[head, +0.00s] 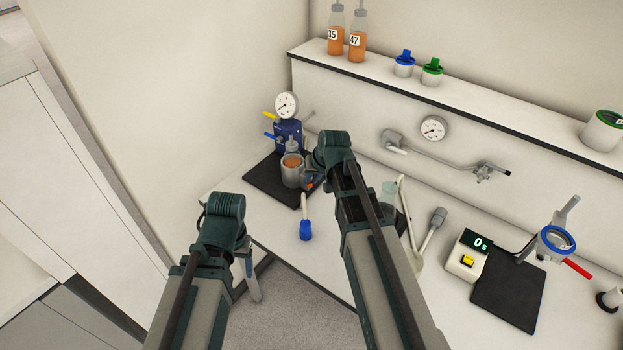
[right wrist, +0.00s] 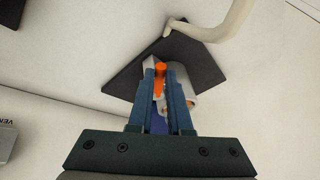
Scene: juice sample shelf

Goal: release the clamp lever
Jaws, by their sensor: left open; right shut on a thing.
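The clamp lever (right wrist: 159,78) is a small orange handle, seen between my right gripper's fingers in the right wrist view. My right gripper (right wrist: 160,88) is shut on it. In the head view my right gripper (head: 312,181) is beside a metal cup (head: 292,178) holding a bottle of orange juice (head: 292,161). A blue device (head: 288,137) with a round gauge (head: 287,105) and yellow and blue handles stands behind the cup on a black mat (head: 262,183). My left gripper (head: 249,270) is open and empty, low in front of the bench, away from the device.
A blue-ended brush (head: 305,229) lies on the bench just in front of the mat. A beaker (head: 388,196) and pale tools are right of my right arm. A wall is close on the left.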

